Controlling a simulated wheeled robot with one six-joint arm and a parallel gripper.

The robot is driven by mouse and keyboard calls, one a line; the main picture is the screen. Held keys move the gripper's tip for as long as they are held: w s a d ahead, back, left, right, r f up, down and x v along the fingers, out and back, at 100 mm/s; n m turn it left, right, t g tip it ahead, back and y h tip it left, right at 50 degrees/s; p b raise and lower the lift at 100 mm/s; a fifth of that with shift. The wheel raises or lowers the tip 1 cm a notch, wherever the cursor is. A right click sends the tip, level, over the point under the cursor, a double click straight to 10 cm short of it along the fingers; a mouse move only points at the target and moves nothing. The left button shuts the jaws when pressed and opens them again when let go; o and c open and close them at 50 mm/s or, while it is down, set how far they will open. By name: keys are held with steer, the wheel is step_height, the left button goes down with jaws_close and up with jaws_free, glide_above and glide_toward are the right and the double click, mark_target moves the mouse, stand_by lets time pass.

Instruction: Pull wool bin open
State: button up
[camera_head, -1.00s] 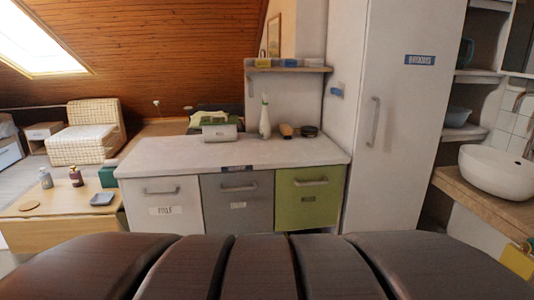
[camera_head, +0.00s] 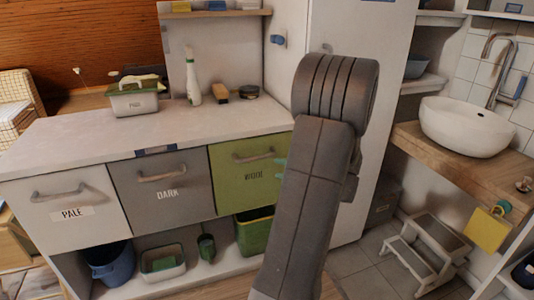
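The wool bin (camera_head: 232,186) is the green front labelled WOOL at the right end of the white counter unit. It looks shut, in line with the grey front beside it. Its bar handle (camera_head: 253,155) runs across the upper part. My arm stands upright just right of it and covers its right edge.
The dark bin (camera_head: 150,208) and pale bin (camera_head: 90,232) look shut to the left. The counter (camera_head: 80,150) holds a caddy, spray bottle and brush. A low shelf beneath holds a blue bucket (camera_head: 112,265). A step stool (camera_head: 425,250) stands on the floor at right.

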mark_target(258, 158)
steer(key=x, duration=0.9)
steer(key=w+d+x, duration=0.1)
steer(key=x, duration=0.4)
steer(key=shift+r+b, duration=0.2)
steer(key=shift+b, duration=0.2)
jaws_close()
